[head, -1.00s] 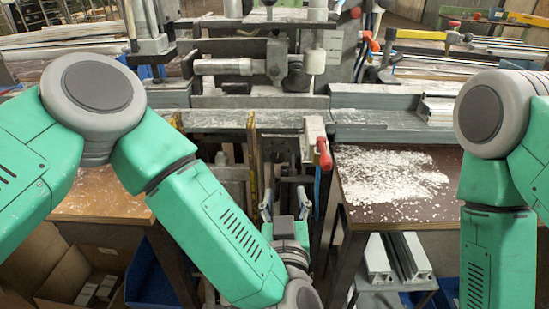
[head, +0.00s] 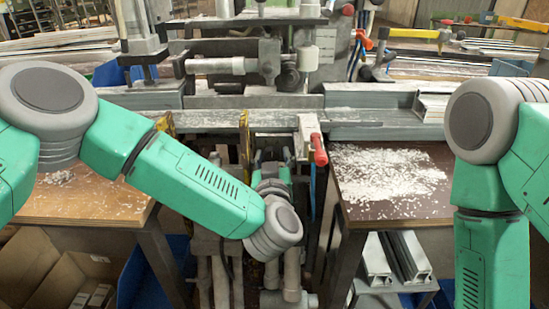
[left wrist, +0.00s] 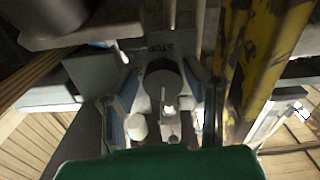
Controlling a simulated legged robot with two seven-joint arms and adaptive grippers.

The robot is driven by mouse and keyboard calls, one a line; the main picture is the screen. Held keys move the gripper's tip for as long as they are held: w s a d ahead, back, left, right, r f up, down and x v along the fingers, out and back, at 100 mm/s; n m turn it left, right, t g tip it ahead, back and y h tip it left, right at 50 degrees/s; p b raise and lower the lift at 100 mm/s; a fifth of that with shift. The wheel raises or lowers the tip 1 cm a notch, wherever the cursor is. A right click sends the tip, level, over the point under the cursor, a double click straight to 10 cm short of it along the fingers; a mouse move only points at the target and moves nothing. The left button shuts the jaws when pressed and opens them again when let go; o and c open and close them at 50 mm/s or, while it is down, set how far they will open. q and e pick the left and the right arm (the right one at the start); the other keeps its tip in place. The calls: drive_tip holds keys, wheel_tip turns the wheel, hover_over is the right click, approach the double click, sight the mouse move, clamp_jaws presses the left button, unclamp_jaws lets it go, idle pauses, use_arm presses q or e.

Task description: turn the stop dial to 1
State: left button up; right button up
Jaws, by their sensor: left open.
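In the left wrist view, a dark round stop dial (left wrist: 163,78) sits below a grey plate lettered STOP (left wrist: 165,48). Its lower part shows a pale upright mark, but I cannot read any number. My left gripper (left wrist: 162,74) is open, with one finger on each side of the dial. I cannot tell whether the fingers touch it. In the head view, my left gripper (head: 271,158) is at the front of the bench below the rail, and the dial cannot be made out there. My right gripper is outside the view.
A red-handled lever (head: 319,150) stands just right of my left gripper. A brown table (head: 390,185) with pale chips lies to the right. The clamp machine (head: 255,65) stands behind.

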use_arm(q)
drive_tip(key=shift+a, duration=0.4)
drive_tip(key=c, duration=0.7)
drive_tip(key=shift+f, duration=0.1)
drive_tip(key=shift+c, duration=1)
drive_tip(key=shift+d, duration=0.35)
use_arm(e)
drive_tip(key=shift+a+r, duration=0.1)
